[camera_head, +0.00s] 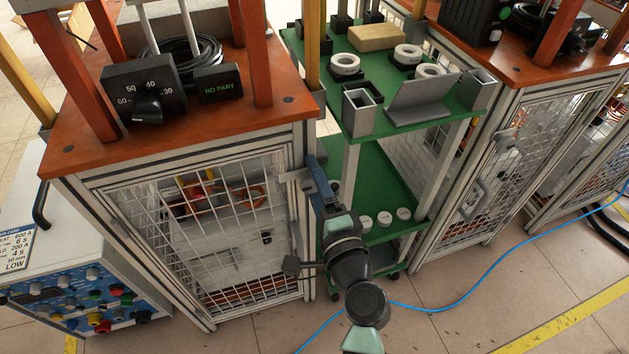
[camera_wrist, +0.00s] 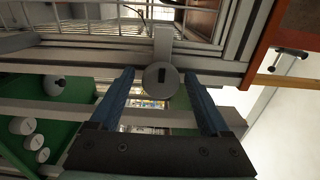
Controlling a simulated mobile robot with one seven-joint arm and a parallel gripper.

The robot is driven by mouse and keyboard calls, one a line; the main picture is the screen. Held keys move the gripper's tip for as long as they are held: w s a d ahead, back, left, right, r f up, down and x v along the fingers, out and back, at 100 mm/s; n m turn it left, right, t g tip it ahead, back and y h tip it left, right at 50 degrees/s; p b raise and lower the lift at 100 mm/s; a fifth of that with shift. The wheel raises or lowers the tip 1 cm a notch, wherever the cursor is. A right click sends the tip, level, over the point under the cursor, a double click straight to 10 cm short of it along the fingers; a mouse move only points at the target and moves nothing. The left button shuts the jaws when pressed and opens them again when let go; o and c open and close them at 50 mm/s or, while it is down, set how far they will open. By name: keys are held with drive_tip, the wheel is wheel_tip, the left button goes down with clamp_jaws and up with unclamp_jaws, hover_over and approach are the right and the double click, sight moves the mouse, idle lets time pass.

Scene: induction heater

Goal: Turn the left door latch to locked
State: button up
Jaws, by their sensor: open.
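The left mesh door (camera_head: 200,235) stands under the left orange-topped bench and looks closed. A flat light bar (camera_wrist: 163,45) runs from the disc up the picture, across the metal frame towards the mesh. In the head view the latch is a small pale piece (camera_head: 293,174) at the door's right edge, partly hidden by my gripper. My gripper (camera_wrist: 159,74) is open, with one blue finger on each side of the disc. Clear gaps show between the fingers and the disc.
A green shelf cart (camera_head: 375,180) stands just right of my gripper, with white round parts (camera_head: 385,218) on its lower shelf. The right bench has another mesh door (camera_head: 500,165). A blue cable (camera_head: 450,305) lies on the floor. A control box (camera_head: 80,300) stands at left.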

drive_tip(key=v, duration=1.3)
drive_tip(key=w+a+r+n+t, duration=0.15)
drive_tip(key=r+n, duration=0.25)
drive_tip(key=r, duration=0.6)
drive_tip(key=w+a+r+n+t, duration=0.1)
drive_tip(key=w+a+r+n, duration=0.2)
drive_tip(key=r, duration=0.6)
drive_tip(key=w+r+n+t, duration=0.1)
drive_tip(key=w+r+n, duration=0.3)
drive_tip(key=r, duration=0.6)
drive_tip(key=s+r+n+t+h+p, duration=0.1)
drive_tip(key=s+r+n+t+h, duration=0.15)
drive_tip(key=s+r, duration=0.65)
drive_tip(key=s+r+n+t+h+p, duration=0.1)
drive_tip(key=s+r+t+h+p, duration=0.2)
drive_tip(key=r, duration=1.2)
wheel_tip(320, 180, up, 29)
drive_tip(key=t+p, duration=0.1)
drive_tip(key=p, duration=2.7)
drive_tip(key=shift+w, duration=0.35)
drive_tip(key=shift+f, duration=0.15)
